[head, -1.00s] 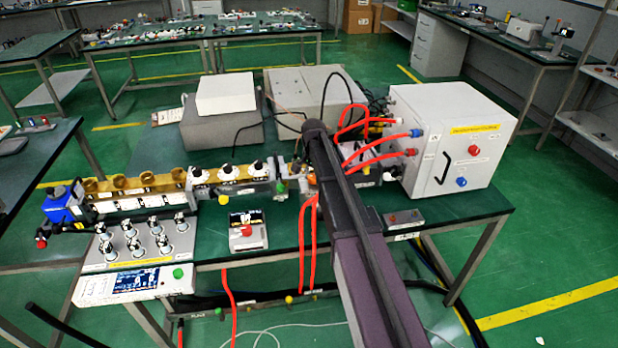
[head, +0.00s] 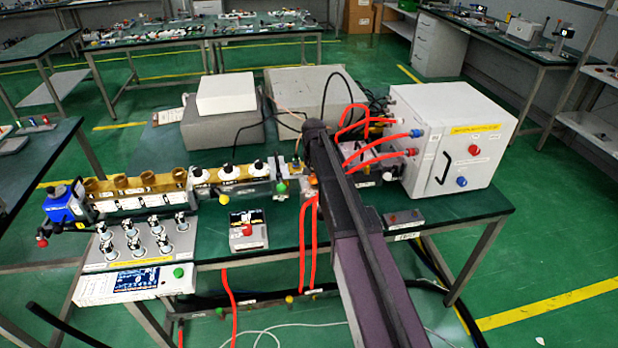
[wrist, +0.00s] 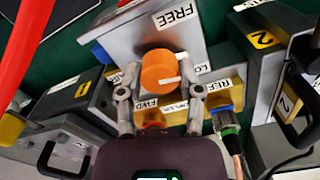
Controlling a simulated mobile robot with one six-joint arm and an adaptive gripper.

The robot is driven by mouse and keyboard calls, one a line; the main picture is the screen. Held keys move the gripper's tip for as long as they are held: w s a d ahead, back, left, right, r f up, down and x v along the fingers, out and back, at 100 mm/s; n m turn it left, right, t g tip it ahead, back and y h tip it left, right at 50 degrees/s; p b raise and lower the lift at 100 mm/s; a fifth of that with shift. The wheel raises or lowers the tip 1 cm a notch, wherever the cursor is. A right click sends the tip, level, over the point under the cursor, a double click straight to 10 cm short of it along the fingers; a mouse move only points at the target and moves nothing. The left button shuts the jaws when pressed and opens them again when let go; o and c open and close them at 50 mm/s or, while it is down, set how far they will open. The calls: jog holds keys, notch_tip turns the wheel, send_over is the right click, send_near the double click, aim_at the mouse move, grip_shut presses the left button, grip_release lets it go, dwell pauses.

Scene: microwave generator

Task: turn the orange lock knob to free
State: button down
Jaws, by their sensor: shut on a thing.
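The orange lock knob (wrist: 159,70) sits on a grey block in the wrist view. A white line on its face points right, towards a partly hidden label that starts with "LO". A label reading "FREE" (wrist: 176,14) is above the knob. My gripper (wrist: 159,90) has one finger on each side of the knob and is shut on it. In the head view my arm hides most of the knob and the gripper; only a small orange patch (head: 313,182) shows beside the arm.
Below the knob are a brass part with "FWD" and "REF" labels, a red connector (wrist: 153,126) and a blue-green connector (wrist: 224,119) with a cable. Grey blocks with black handles stand on both sides. A red cable (wrist: 28,40) passes at the upper left.

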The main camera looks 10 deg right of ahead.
jog(key=n, duration=0.7)
jog(key=shift+w, duration=0.25)
dwell(0.4)
jog(key=shift+c, duration=1.3)
grip_release()
jog(key=shift+f, duration=0.1)
jog(key=shift+s, duration=0.1)
jog(key=s+a+m, duration=0.1)
jog(key=s+m, duration=0.1)
jog(key=s, duration=2.7)
jog(key=shift+s+r+m, duration=0.2)
jog(key=shift+m, duration=0.2)
jog(key=shift+a, duration=0.1)
